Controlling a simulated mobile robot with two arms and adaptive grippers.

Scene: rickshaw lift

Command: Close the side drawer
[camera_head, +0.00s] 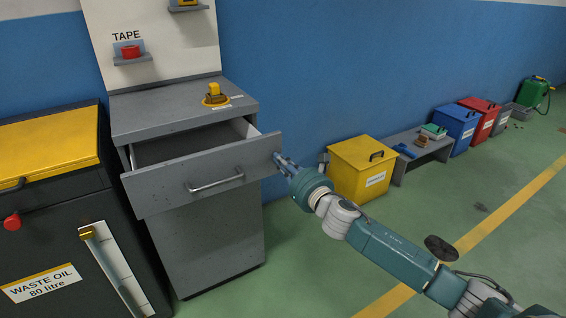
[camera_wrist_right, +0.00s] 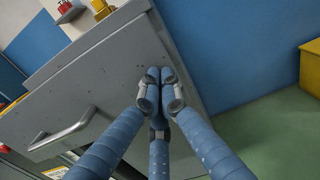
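The side drawer (camera_head: 205,172) of the grey cabinet (camera_head: 210,240) stands pulled out, with its inside showing behind the front panel. A metal bar handle (camera_head: 216,183) is on its front. My right gripper (camera_head: 278,158) is at the right end of the drawer front, near its upper right corner. In the right wrist view my right gripper (camera_wrist_right: 153,75) has its fingertips together against or just in front of the drawer front (camera_wrist_right: 95,90), right of the handle (camera_wrist_right: 62,135). I cannot tell whether they touch. Nothing is held. My left gripper is not in view.
A waste oil bin (camera_head: 60,190) with a yellow lid stands left of the cabinet. A yellow box (camera_head: 358,170), a grey bench (camera_head: 420,145), and blue (camera_head: 455,125) and red (camera_head: 482,115) boxes line the wall. Green floor before the cabinet is clear.

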